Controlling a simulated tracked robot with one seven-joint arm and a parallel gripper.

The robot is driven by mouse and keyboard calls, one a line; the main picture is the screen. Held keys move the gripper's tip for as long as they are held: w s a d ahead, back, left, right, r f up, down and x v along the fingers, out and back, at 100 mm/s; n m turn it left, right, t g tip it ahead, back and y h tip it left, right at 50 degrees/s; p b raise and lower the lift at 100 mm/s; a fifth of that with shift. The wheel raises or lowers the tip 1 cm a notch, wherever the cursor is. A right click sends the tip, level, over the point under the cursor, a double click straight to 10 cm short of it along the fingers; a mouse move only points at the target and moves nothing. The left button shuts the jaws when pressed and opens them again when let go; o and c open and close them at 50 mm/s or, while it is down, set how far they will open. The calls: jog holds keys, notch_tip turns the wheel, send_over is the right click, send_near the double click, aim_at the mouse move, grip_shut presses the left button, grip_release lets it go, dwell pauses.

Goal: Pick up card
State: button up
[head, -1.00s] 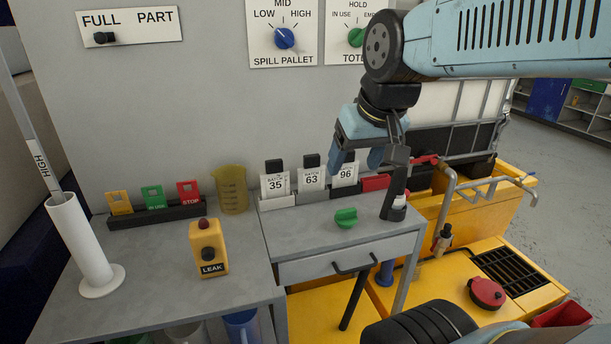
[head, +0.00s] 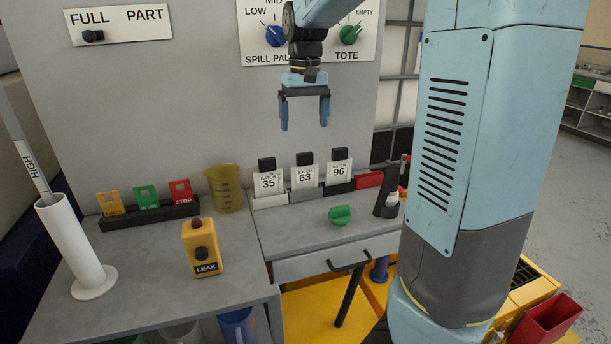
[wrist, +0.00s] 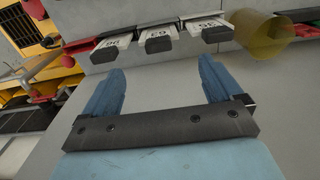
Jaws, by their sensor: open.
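Three white batch cards stand upright in holders at the back of the grey bench: card 35 (head: 268,183), card 63 (head: 305,177) and card 96 (head: 340,173). In the wrist view they appear upside down along the top: card 96 (wrist: 116,42), card 63 (wrist: 159,33) and card 35 (wrist: 206,23). A yellow card (head: 110,203), a green card (head: 147,197) and a red STOP card (head: 180,190) stand in a black rack to the left. My gripper (head: 304,126) is open and empty, fingers pointing down, above the batch cards. It also shows in the wrist view (wrist: 161,68).
A yellow translucent jug (head: 225,190) stands left of card 35. A green knob (head: 340,215), a yellow LEAK box (head: 202,248) and a white cylinder (head: 76,248) stand on the bench tops. A red block (head: 369,179) lies right of card 96. The panel wall stands behind.

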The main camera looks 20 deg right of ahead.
aim_at(305, 165)
jog(key=shift+w+f, duration=0.25)
jog(key=shift+f, duration=0.25)
notch_tip(305, 165, down, 13)
jog(key=shift+d+r, duration=0.1)
dwell(0.3)
jog(key=c, duration=0.8)
